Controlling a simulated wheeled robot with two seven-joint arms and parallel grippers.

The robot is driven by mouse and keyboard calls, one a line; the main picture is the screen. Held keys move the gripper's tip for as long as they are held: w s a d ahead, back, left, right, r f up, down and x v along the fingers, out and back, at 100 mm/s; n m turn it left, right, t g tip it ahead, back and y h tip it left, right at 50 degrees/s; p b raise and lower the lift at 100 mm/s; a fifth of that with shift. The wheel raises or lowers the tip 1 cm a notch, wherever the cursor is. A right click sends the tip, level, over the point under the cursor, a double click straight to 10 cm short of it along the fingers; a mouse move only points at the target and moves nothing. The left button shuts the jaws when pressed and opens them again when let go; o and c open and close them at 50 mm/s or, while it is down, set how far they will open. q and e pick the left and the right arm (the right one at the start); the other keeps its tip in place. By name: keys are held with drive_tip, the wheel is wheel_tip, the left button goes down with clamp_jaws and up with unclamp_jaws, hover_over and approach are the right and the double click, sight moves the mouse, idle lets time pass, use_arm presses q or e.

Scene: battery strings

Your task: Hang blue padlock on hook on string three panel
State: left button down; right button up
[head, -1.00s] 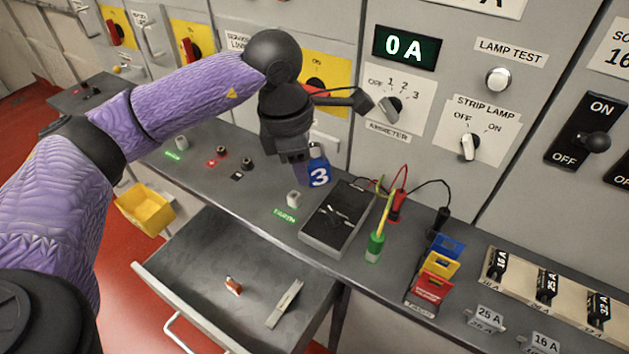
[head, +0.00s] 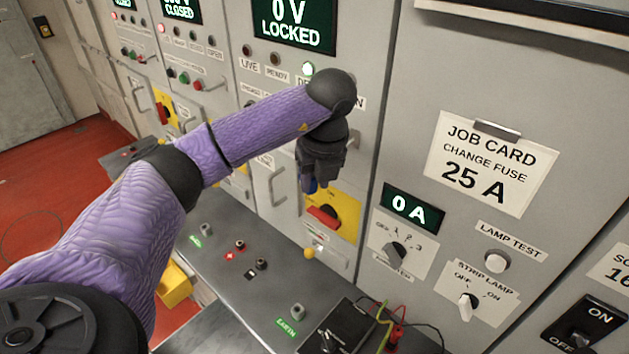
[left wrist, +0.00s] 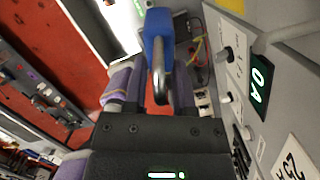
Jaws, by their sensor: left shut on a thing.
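My left gripper (head: 310,180) is shut on the blue padlock (head: 309,185) and holds it in the air in front of the grey panel with the "0 V LOCKED" display (head: 291,25). In the head view the gripper hides most of the padlock. In the left wrist view the blue padlock body (left wrist: 158,32) is between the fingers, and its metal shackle (left wrist: 162,82) points back toward the gripper palm. A red rotary handle (head: 323,216) on a yellow plate (head: 345,213) is just below the gripper. I cannot make out the hook. My right gripper is not in view.
The desk ledge (head: 215,262) runs below the panels. A yellow ball knob (head: 310,253) is below the red handle. The ammeter switch (head: 395,254) and job card (head: 489,160) are to the right.

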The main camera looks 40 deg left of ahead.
use_arm(q)
drive_tip(key=w, duration=0.8)
drive_tip(key=shift+d+f+b, duration=0.4)
drive_tip(key=shift+d, duration=0.05)
drive_tip(key=shift+w, duration=0.1)
idle(0.3)
drive_tip(key=shift+c, duration=1.8)
unclamp_jaws()
drive_tip(key=b+v, duration=0.1)
drive_tip(key=v, duration=0.8)
drive_tip(key=shift+d+r, duration=0.15)
drive_tip(key=shift+r, duration=0.2)
